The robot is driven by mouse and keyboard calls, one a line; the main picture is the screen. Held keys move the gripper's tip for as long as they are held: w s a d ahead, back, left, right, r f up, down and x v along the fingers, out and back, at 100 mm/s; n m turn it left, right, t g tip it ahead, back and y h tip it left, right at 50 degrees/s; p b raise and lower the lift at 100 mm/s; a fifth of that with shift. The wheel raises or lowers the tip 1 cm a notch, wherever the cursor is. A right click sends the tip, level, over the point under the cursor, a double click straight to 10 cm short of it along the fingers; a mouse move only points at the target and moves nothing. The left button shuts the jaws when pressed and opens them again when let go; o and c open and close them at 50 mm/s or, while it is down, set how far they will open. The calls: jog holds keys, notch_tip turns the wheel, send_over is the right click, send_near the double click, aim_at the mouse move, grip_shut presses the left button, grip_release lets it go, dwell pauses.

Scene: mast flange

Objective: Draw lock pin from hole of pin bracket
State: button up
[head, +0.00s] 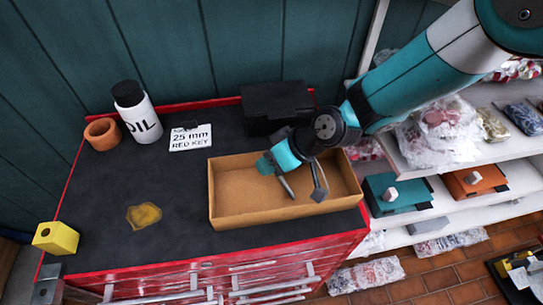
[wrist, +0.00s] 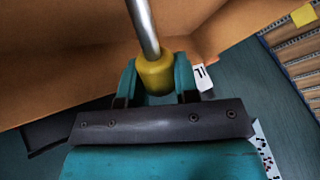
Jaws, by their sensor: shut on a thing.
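My gripper (wrist: 156,80) is shut on the yellow collar of a lock pin (wrist: 154,68). The pin's grey metal shaft (wrist: 143,22) extends away from the teal fingers, against brown surroundings. In the head view my gripper (head: 278,165) is over the brown open tray, with thin grey parts below it; which of them is the pin I cannot tell. A yellow block with a dark round hole on top, seemingly the pin bracket (head: 60,239), stands at the table's front left corner, far left of my gripper. No pin shows in its hole.
The tray (head: 232,215) sits at the right of the dark bench top (head: 100,210). An oil bottle (head: 138,112), clay pot (head: 102,134), sign (head: 190,138) and black box (head: 277,105) stand behind. A yellow-brown spill (head: 144,215) lies left of the tray. Loaded shelves (head: 420,160) stand right.

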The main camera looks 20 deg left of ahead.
jog(key=shift+f, duration=0.3)
jog(key=o, duration=1)
jog(key=b+v, duration=0.5)
jog(key=v, duration=1.2)
jog(key=shift+d+r, duration=0.15)
jog(key=shift+r, duration=0.05)
jog(key=s+d+r+m+h, duration=0.1)
jog(key=s+d+m, duration=0.1)
jog(key=s+d, duration=0.2)
jog(key=s+d+r+m+h+b, duration=0.1)
jog(key=s+d+m, duration=0.1)
jog(key=s+d, duration=0.3)
jog(key=s+d+r+m+t+h, duration=0.1)
jog(key=s+d, duration=0.3)
jog(key=d, duration=0.5)
jog(key=shift+s+d+r+m+h, duration=0.2)
jog(key=shift+r+m+h, duration=0.25)
jog(key=shift+m, duration=0.45)
